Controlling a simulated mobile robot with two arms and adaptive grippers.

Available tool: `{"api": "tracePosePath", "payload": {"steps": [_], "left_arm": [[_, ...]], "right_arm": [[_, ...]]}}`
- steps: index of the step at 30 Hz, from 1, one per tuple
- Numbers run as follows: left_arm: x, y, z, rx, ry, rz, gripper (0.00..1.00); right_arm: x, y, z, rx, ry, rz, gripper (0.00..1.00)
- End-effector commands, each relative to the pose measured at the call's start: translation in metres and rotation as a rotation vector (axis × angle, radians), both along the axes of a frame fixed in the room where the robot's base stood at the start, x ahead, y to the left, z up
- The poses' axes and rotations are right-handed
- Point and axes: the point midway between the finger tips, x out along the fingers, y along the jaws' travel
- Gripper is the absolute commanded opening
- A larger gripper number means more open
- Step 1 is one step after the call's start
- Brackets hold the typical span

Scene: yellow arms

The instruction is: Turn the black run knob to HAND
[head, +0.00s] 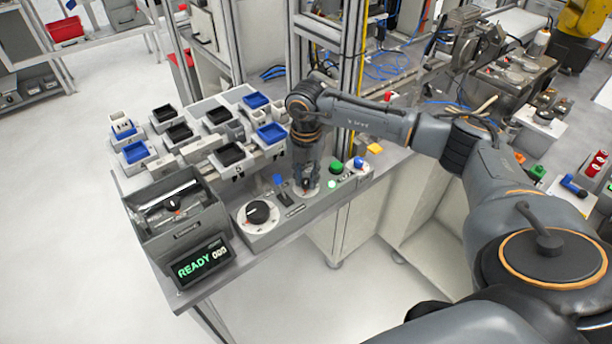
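A grey control panel (285,225) lies along the front edge of the bench. A large black knob (257,212) with a red mark sits on a white dial at its left. A second, smaller black knob (306,185) on a pale round plate is mostly hidden under my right gripper (307,179). Which knob is the run knob cannot be read, as the labels are too small. My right gripper points straight down at the smaller knob; whether its fingers are closed on it cannot be told. My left gripper is not in view.
A blue switch (278,181) stands left of my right gripper. A green button (336,167), a lit green lamp (332,184) and a blue button (358,162) sit to its right. A grey bin (180,225), a READY display (203,262) and several small trays fill the bench's left side.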

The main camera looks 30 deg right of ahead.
Motion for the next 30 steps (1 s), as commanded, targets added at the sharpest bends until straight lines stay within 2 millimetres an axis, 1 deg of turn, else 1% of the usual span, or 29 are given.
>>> {"api": "tracePosePath", "payload": {"steps": [8, 14, 20, 30], "left_arm": [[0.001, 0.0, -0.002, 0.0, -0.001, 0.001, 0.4], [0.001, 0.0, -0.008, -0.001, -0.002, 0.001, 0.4], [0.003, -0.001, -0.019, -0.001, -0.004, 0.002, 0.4], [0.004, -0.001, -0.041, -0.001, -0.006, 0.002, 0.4]], "right_arm": [[0.0, 0.0, 0.0, 0.001, -0.001, 0.012, 0.0], [0.0, 0.0, -0.001, 0.0, -0.002, 0.082, 0.0], [0.0, 0.0, -0.002, 0.001, -0.003, 0.225, 0.0], [0.001, 0.0, -0.002, 0.001, -0.003, 0.545, 0.0]]}}
